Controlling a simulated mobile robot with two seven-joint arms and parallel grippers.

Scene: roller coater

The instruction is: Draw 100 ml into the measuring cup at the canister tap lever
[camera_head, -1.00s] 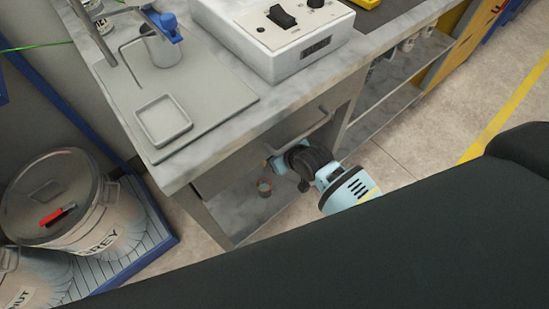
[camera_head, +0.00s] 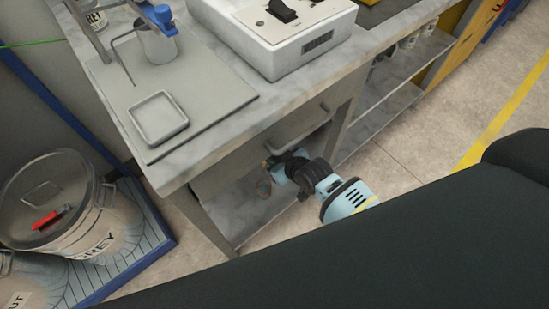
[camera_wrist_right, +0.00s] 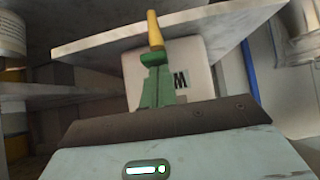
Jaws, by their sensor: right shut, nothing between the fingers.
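My right gripper (camera_head: 267,163) is at the front of the bench, below the pull handle and over the lower shelf. In the right wrist view its green fingers with a yellow tip (camera_wrist_right: 156,60) are together, with nothing seen between them. Behind them is a pale container with a dark letter M (camera_wrist_right: 197,76), perhaps the canister; no tap lever can be made out. A grey metal cup (camera_head: 157,45) with a blue part at its rim stands on the bench top. I cannot tell which is the measuring cup. My left gripper is out of view.
A square tray (camera_head: 158,118) lies on the grey mat, near a bent rod. A white switch box (camera_head: 275,40) stands on the bench. A bar handle (camera_head: 300,130) crosses the bench front near my right arm. Large buckets (camera_head: 62,205) stand at the left.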

